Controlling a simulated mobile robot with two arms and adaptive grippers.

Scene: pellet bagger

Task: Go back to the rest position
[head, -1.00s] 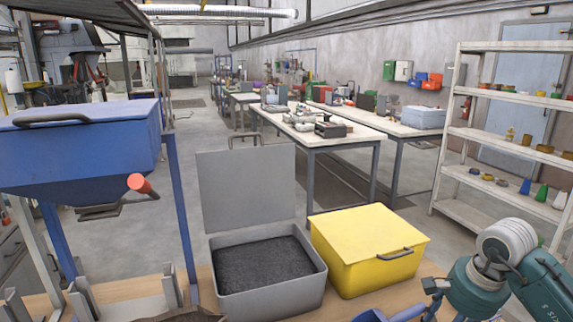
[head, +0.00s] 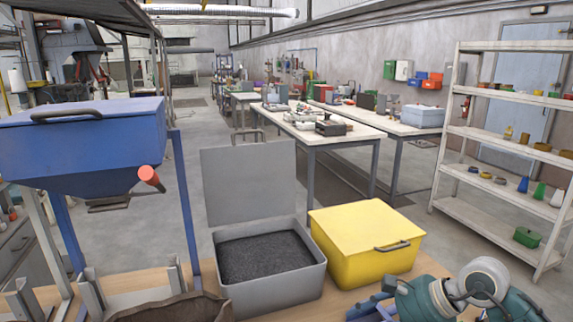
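My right arm (head: 455,292) is folded low at the bottom right corner, right of the yellow lidded bin (head: 367,240). Its gripper does not show. My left arm and gripper are out of view. A blue object (head: 368,306), partly cut off by the frame, lies beside the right arm; I cannot tell whether it is held. The grey bin (head: 268,292) stands open with its lid up and dark pellets (head: 265,257) inside. A brown open sack (head: 172,308) shows at the bottom edge, under the blue hopper (head: 85,135) side.
The hopper has a red-knobbed lever (head: 149,175) and stands on a blue frame. Both bins rest on a wooden worktop (head: 335,303). Behind are white workbenches (head: 310,133) and a shelf rack (head: 487,205) at right. Grey floor between them is clear.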

